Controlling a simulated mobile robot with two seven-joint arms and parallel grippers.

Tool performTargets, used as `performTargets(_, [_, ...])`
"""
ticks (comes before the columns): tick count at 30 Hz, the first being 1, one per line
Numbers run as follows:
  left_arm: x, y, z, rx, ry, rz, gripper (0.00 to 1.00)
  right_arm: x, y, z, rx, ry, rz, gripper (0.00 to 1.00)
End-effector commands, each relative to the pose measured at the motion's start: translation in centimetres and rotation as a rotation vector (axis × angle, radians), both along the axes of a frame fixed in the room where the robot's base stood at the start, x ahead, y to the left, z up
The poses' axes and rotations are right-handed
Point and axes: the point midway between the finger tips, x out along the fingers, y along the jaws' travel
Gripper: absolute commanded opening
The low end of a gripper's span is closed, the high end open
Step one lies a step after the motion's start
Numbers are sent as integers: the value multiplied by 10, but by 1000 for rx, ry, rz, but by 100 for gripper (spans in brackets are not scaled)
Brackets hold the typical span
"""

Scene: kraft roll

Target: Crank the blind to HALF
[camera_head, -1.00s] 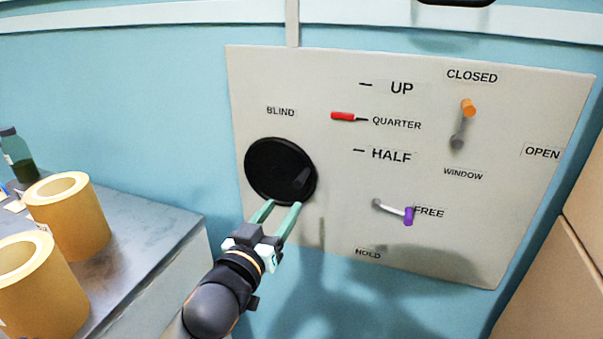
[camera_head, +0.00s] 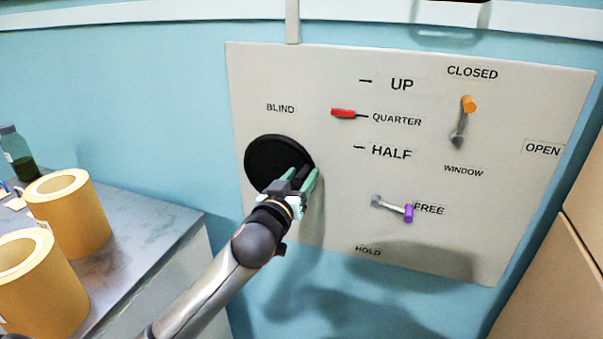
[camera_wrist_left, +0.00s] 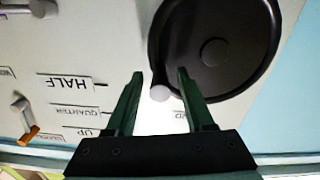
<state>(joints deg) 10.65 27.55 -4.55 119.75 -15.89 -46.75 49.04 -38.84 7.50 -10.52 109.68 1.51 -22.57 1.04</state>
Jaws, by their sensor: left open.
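The black blind crank wheel (camera_head: 272,158) is on the pale panel (camera_head: 340,225) under the word BLIND; it also shows in the left wrist view (camera_wrist_left: 222,55). Its handle has a pale round end (camera_wrist_left: 160,93), seen between the fingers in the left wrist view. My left gripper (camera_head: 302,178) is open at the wheel's lower right edge, with its fingers on either side of the handle. I cannot tell whether they touch it. The red pointer (camera_head: 343,113) is at QUARTER, above the HALF mark (camera_head: 390,153). My right gripper is not in view.
A purple-tipped lever (camera_head: 408,212) points at FREE, above HOLD. An orange-tipped window lever (camera_head: 468,104) points up at CLOSED. Yellow rolls (camera_head: 68,213) and a bottle (camera_head: 16,152) stand on the grey counter (camera_head: 150,252) at left. Brown boxes (camera_head: 570,255) are at right.

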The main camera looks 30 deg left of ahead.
Motion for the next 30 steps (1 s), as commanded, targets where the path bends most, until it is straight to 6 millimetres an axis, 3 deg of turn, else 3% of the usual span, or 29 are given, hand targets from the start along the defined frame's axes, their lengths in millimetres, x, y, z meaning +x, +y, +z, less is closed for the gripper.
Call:
performTargets(12, [7, 2, 0, 1, -1, 0, 53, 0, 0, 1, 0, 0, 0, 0])
performTargets(26, [7, 2, 0, 1, -1, 0, 2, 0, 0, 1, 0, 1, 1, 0])
performTargets(30, [7, 2, 0, 1, -1, 0, 0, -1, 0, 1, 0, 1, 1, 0])
